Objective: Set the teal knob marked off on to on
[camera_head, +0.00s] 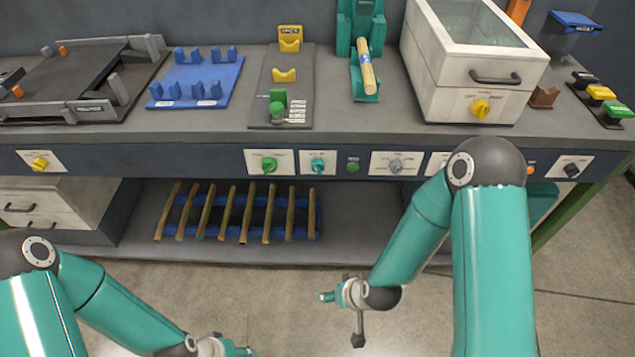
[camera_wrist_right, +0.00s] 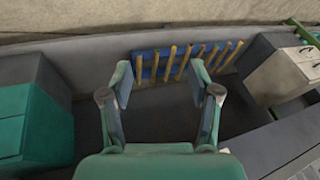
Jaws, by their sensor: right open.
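The teal knob (camera_head: 318,165) sits on a small white plate in the dark front rail of the bench, right of the green knob, in the head view. Its plate marks are too small to read, so its setting is unclear. My right gripper (camera_head: 343,299) is below and in front of the rail, well apart from the knob. In the right wrist view my right gripper (camera_wrist_right: 162,82) is open with nothing between its fingers; the knob is not identifiable there. My left gripper (camera_head: 236,349) is at the bottom edge, partly cut off, so its jaws are unclear.
The rail also carries a green knob (camera_head: 269,164), a green button (camera_head: 353,165), a grey knob (camera_head: 395,166) and a yellow knob (camera_head: 40,163). A blue rack (camera_head: 316,233) with wooden rods lies on the shelf below. My right arm covers part of the rail's right side.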

